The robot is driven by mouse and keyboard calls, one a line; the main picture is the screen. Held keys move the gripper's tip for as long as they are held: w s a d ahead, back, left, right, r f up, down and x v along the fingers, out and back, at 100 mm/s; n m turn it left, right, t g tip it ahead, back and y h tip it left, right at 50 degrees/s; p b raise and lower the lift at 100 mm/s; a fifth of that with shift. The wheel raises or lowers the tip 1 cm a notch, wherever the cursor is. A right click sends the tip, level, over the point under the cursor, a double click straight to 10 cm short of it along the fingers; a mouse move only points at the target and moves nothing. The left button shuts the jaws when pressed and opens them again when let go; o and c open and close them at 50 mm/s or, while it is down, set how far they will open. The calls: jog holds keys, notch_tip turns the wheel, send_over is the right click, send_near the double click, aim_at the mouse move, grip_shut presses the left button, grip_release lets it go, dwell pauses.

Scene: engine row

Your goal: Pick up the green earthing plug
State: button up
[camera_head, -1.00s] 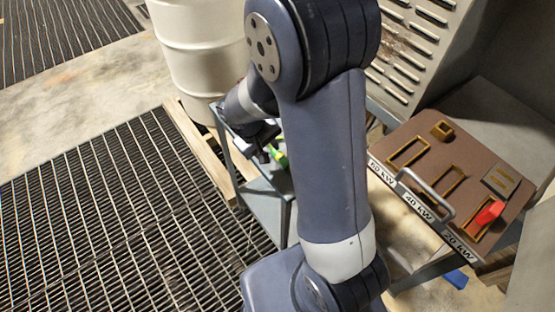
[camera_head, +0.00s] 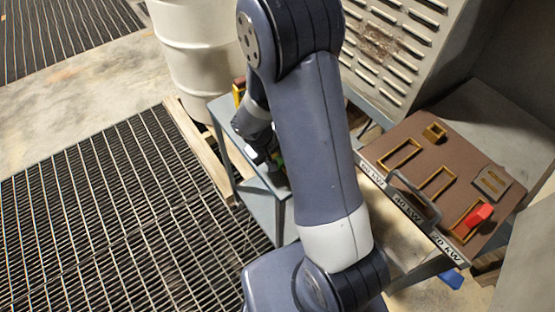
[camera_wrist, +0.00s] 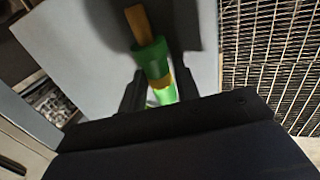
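The green earthing plug (camera_wrist: 152,60) is in the wrist view, with a brass-coloured pin at its upper end, a green collar and a yellow band lower down. It is over a grey shelf top (camera_wrist: 85,40). My gripper (camera_wrist: 160,85) is open, with one dark finger on each side of the plug; gaps seem to show on both sides. The plug's lower end is hidden by my gripper body. In the head view, only a sliver of the green plug (camera_head: 280,161) shows beside my gripper, on the grey trolley (camera_head: 222,108).
A white drum (camera_head: 195,60) stands behind the trolley, by a wooden pallet (camera_head: 190,125). At right is a brown board (camera_head: 415,165) with brass-coloured frames, a red block (camera_head: 478,215) and a handle. A louvred cabinet (camera_head: 400,45) stands behind. Floor grating (camera_head: 110,220) lies left.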

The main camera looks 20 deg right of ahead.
jog(key=shift+s+f, duration=0.15)
jog(key=shift+f, duration=0.1)
jog(key=c, duration=0.5)
jog(key=shift+d, duration=0.1)
grip_shut()
jog(key=shift+r, duration=0.1)
